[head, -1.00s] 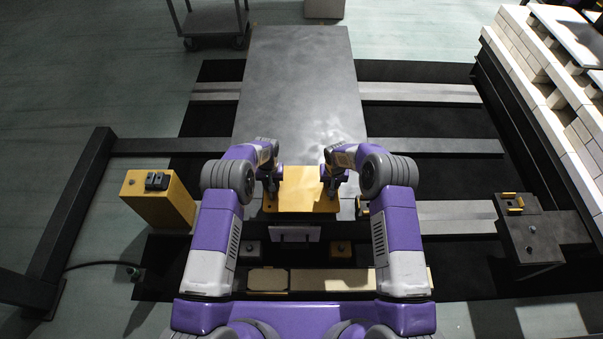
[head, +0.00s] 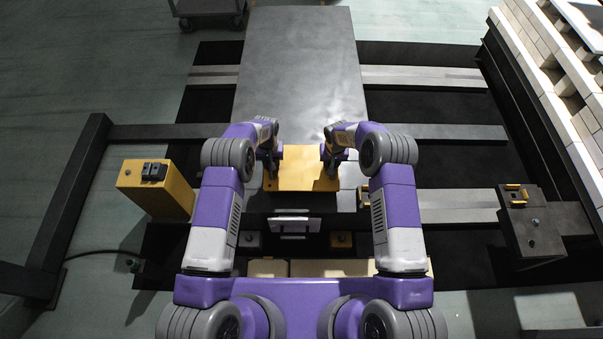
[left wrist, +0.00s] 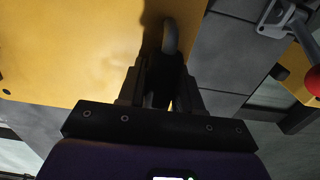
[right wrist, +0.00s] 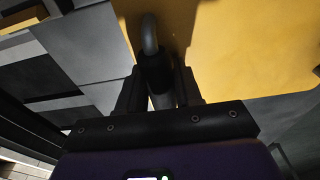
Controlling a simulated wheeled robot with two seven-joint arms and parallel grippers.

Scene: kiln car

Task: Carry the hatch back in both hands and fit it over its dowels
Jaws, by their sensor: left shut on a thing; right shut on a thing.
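The hatch is a yellow plate (head: 298,170) held between my two arms, over the near end of the grey deck. It fills much of the left wrist view (left wrist: 75,50) and the right wrist view (right wrist: 235,50). My left gripper (head: 270,172) is shut on a grey bar handle (left wrist: 170,38) at the hatch's left side. My right gripper (head: 331,168) is shut on a like handle (right wrist: 149,35) at its right side. Dark round marks show near the hatch's near corners. I cannot make out the dowels, nor whether the hatch touches what is below it.
A yellow box with a black switch (head: 155,172) stands at left. A dark stand (head: 530,232) with a yellow bracket is at right, near white brick stacks (head: 560,110). A small white-topped panel (head: 290,224) lies just in front of the hatch. The grey deck (head: 300,70) beyond is clear.

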